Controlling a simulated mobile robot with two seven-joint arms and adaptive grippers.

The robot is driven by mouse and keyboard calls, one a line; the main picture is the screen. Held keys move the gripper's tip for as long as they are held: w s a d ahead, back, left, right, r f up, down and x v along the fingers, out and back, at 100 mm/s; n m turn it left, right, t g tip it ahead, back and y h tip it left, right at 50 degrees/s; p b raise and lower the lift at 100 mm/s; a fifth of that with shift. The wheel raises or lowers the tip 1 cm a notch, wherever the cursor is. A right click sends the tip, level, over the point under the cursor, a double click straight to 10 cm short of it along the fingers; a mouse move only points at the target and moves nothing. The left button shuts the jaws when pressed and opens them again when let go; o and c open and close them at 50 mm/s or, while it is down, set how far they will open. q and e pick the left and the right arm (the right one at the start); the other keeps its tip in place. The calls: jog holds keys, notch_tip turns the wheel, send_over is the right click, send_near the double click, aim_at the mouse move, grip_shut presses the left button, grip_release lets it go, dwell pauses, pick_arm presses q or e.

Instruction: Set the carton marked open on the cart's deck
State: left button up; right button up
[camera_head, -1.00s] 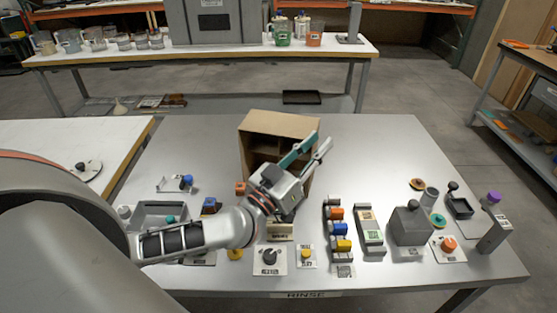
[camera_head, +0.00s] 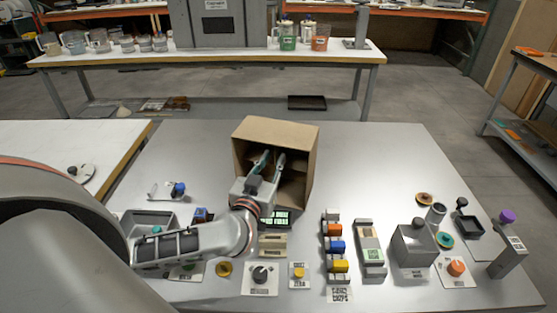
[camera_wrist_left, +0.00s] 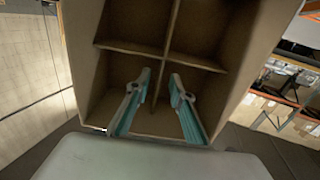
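A brown cardboard carton (camera_head: 302,142) stands on the grey table, its open side with dividers facing me. No mark on it is readable. My left gripper (camera_head: 268,158) is at the carton's open front with its teal-lined fingers spread apart. In the left wrist view the fingertips (camera_wrist_left: 160,80) lie before the lower cells, one on each side of the upright divider. The carton's compartments (camera_wrist_left: 130,25) look empty there. Whether the fingers touch the divider I cannot tell. My right gripper is not in view. I cannot make out a cart's deck.
A grey tray (camera_head: 130,223) is at left. The table right of the carton is clear.

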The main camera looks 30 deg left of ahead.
aim_at(278, 150)
pick_arm(q)
jog(key=x, duration=0.3)
jog(key=shift+w+a+b, duration=0.1)
jog(key=shift+w+b, duration=0.2)
jog(key=shift+w, duration=0.05)
jog(key=shift+w+a, duration=0.15)
jog(key=shift+w, duration=0.45)
jog(key=shift+c, duration=0.8)
grip_shut()
jog(key=shift+r, duration=0.15)
notch_tip(278, 150, up, 20)
jog(key=p, duration=0.5)
jog(key=shift+p, duration=0.4)
